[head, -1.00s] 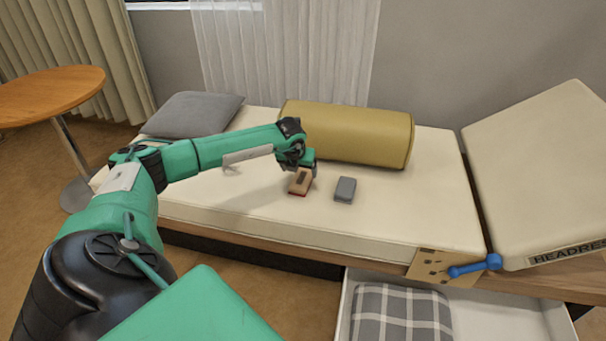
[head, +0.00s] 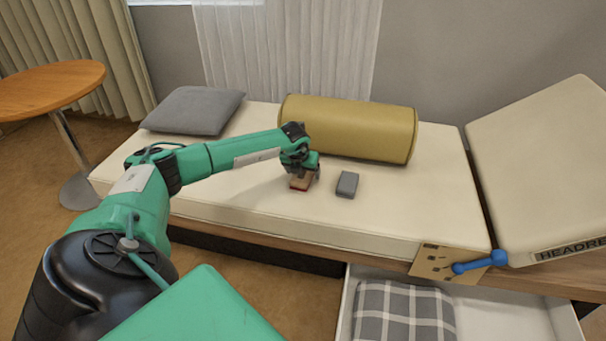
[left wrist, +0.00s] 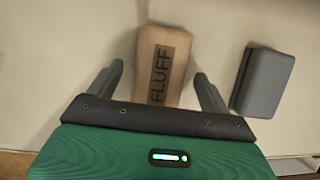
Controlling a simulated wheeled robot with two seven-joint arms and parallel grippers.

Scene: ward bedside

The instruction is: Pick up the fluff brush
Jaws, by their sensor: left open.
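The fluff brush (head: 301,183) is a small tan block with a reddish lower edge, lying on the cream mattress. In the left wrist view the fluff brush (left wrist: 162,62) shows its dark "FLUFF" label. My left gripper (head: 303,175) is over it, pointing down, and partly hides it in the head view. In the left wrist view my left gripper (left wrist: 160,85) is open, with one finger on each side of the brush's near end and a gap at both sides. My right gripper is not in view.
A grey block (head: 347,184) lies just right of the brush; it also shows in the left wrist view (left wrist: 264,82). A mustard bolster (head: 350,130) lies behind. A grey pillow (head: 193,110) is at the far left. The mattress (head: 400,210) is clear to the right.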

